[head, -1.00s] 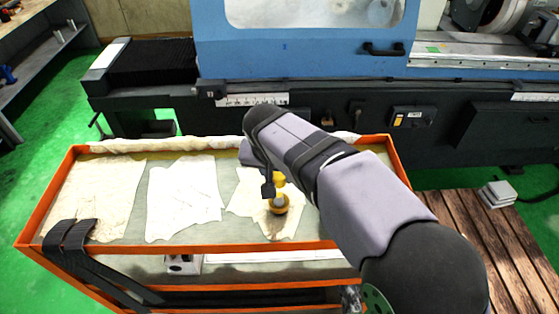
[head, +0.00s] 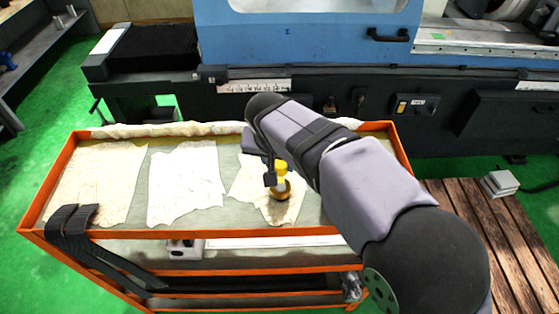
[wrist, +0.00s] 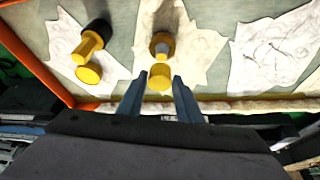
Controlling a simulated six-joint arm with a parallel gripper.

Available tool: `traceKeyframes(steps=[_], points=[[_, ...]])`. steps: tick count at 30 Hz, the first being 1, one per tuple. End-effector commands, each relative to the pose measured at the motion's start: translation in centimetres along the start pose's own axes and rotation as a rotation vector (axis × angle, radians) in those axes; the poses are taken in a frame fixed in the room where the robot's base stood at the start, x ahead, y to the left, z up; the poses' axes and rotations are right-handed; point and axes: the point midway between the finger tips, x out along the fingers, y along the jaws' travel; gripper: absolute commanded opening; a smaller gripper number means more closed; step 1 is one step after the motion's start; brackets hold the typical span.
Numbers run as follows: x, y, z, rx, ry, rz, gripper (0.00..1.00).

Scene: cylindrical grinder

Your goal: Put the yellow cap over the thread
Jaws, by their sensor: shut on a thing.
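My gripper (wrist: 159,84) is shut on the yellow cap (wrist: 160,76), which sits between its two fingertips in the wrist view. The grey thread (wrist: 162,48) stands on a round brass-yellow part with a dark end, just beyond the cap in that view. In the head view the yellow cap (head: 281,165) shows just above the thread (head: 281,182) and its brass base (head: 279,192). Whether the cap touches the thread I cannot tell. My arm hides part of the gripper in the head view.
The parts stand on a cloth on an orange-rimmed trolley (head: 50,190). In the wrist view a second yellow part with a dark knob (wrist: 92,40) and a yellow disc (wrist: 88,74) are beside it. Two other cloths (head: 186,185) look bare. The blue grinder (head: 300,40) stands behind.

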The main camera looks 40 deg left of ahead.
Motion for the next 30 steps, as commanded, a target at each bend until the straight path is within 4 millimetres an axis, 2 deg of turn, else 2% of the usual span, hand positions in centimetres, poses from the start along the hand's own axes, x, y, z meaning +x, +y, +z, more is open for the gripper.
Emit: traceKeyframes(steps=[30], points=[[4.4,0.0,1.8,0.0,0.0,0.0,0.11]])
